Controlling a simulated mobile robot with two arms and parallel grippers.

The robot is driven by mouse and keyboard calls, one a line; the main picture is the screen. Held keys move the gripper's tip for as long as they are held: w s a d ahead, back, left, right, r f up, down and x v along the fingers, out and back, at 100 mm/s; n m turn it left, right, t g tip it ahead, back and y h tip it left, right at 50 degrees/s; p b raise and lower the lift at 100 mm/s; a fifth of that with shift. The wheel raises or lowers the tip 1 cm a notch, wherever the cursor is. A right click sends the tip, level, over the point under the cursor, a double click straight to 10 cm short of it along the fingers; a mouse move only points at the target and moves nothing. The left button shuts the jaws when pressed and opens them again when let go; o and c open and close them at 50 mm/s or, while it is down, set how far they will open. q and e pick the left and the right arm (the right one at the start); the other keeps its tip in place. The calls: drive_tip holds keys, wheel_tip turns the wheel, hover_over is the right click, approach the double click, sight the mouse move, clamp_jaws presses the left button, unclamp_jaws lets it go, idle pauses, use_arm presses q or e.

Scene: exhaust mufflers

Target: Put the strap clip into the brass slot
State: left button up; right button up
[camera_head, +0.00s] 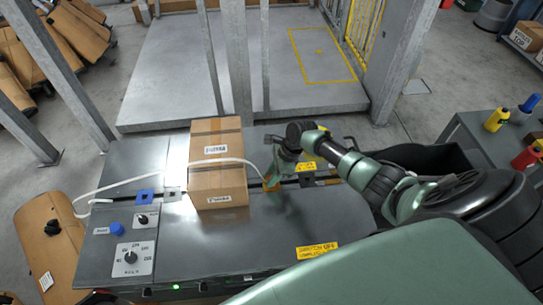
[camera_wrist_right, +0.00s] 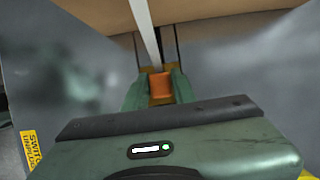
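The strap clip (camera_wrist_right: 160,88) is an orange block in the right wrist view. My right gripper (camera_wrist_right: 158,92) has one green finger on each side of it and appears shut on it. The white strap (camera_wrist_right: 145,30) runs from the carton towards the clip. The brass slot (camera_wrist_right: 145,71) shows as a yellow-brown edge just beyond the clip; how far the clip is in it is hidden. In the head view my right gripper (camera_head: 272,180) points down at the table right of the carton, close to an orange-brown patch. My left gripper is not in view.
A taped cardboard carton (camera_head: 218,175) stands on the grey machine table (camera_head: 240,245), the strap arching over it. A blue block (camera_head: 145,195), a blue knob (camera_head: 116,229) and dials (camera_head: 131,257) are at left. The table's front half is clear. Bottles stand on a side bench (camera_head: 480,135).

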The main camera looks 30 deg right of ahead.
drive_tip(key=o, duration=0.3)
drive_tip(key=shift+r, duration=0.15)
drive_tip(key=v, duration=0.7)
drive_tip(key=shift+d+r, duration=0.1)
drive_tip(key=shift+r, duration=0.15)
drive_tip(key=shift+s+f, duration=0.1)
